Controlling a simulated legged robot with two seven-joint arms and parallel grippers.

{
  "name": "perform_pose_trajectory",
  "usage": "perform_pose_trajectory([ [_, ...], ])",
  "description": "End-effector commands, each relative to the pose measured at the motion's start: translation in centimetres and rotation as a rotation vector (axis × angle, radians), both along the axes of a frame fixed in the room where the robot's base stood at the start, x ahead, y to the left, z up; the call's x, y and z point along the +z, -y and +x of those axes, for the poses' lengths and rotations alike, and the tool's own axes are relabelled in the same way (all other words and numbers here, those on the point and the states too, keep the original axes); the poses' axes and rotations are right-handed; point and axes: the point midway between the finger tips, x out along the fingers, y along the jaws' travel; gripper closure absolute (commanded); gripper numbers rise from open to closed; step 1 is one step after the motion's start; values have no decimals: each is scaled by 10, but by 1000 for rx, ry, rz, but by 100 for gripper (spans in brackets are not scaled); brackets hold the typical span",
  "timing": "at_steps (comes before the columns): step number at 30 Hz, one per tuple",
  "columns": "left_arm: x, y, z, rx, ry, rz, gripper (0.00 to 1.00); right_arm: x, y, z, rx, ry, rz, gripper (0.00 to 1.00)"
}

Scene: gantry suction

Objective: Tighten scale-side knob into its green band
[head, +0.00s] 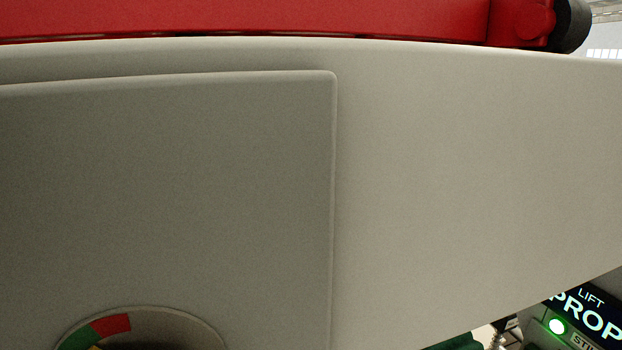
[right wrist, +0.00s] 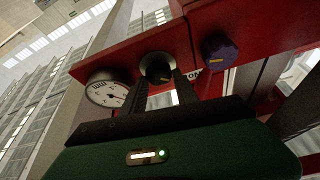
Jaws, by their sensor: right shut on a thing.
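In the right wrist view a dark knob (right wrist: 157,66) with a yellow mark sits on the red beam (right wrist: 120,52), beside a round white gauge (right wrist: 106,93). My right gripper (right wrist: 161,78) reaches up to this knob, with one dark finger at each side, and is shut on it. The fingers hide part of the knob. I cannot make out a green band around it there. In the head view a round dial (head: 112,326) with red and green segments is cut off by the bottom edge. My left gripper is in neither view.
A purple knob (right wrist: 221,50) with a yellow mark is on the beam, right of the gripped knob. A large pale panel (head: 470,160) fills most of the head view, below a red bar (head: 250,18). A lit sign (head: 590,318) reading LIFT PROP shows at the lower right.

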Motion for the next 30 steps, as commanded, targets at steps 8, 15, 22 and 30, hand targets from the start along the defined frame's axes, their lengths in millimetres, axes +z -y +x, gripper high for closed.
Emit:
perform_pose_trajectory([
  [8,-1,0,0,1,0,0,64,-4,2,2,-2,-7,1,100],
  [15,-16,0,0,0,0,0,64,-5,0,2,-1,-56,155,100],
  [22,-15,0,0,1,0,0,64,-4,1,2,-1,-69,184,100],
  [30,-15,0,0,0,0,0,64,-4,1,2,-1,-68,183,55],
])
